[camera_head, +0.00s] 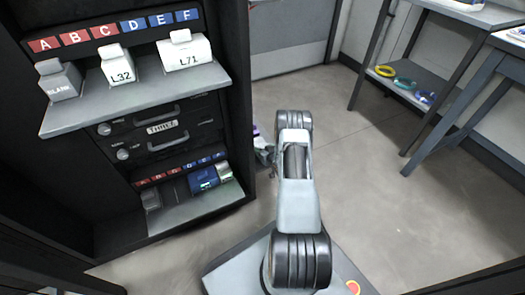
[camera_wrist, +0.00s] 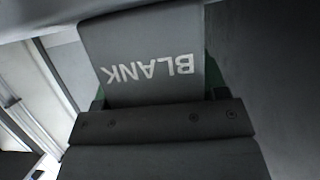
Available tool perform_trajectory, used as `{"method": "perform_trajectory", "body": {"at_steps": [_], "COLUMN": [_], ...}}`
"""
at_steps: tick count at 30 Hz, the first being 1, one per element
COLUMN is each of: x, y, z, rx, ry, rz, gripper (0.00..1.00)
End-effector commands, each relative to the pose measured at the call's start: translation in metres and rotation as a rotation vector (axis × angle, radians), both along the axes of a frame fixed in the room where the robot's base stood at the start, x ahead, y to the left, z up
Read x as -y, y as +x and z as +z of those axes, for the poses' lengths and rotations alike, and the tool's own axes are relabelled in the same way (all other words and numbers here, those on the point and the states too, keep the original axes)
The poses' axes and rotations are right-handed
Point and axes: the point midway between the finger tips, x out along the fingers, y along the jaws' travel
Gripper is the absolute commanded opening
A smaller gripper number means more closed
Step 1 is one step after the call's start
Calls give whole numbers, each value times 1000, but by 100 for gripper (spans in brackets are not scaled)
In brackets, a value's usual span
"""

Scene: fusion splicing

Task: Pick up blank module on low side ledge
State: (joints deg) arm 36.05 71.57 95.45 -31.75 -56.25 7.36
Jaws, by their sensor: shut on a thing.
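In the wrist view, a grey module with BLANK in white letters (camera_wrist: 140,38), upside down in the picture, fills the space in front of my gripper (camera_wrist: 158,96). My gripper is shut on this module, with dark jaw parts at both sides of it. In the head view, my gripper (camera_head: 262,150) is mostly hidden behind my arm, beside the cabinet's right edge. I cannot make out the held module there.
The cabinet's upper shelf (camera_head: 140,105) holds another BLANK module (camera_head: 59,80), an L32 module (camera_head: 117,65) and an L71 module (camera_head: 184,52). Its lower shelf (camera_head: 190,210) holds a blue device (camera_head: 204,178). A workbench (camera_head: 440,100) stands at the right. Open floor (camera_head: 390,200) lies between.

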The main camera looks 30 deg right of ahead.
Motion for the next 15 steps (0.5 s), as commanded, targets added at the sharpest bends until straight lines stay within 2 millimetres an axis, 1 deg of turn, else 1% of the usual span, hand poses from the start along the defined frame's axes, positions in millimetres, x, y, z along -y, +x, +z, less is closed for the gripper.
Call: {"method": "perform_trajectory", "body": {"at_steps": [1,3,11,15], "x": [0,0,0,0], "y": [0,0,0,0], "z": [0,0,2,11], "rx": [0,0,1,2], "ry": [0,0,0,-1], "rz": [0,0,0,0], "gripper": [46,40,40,40]}}
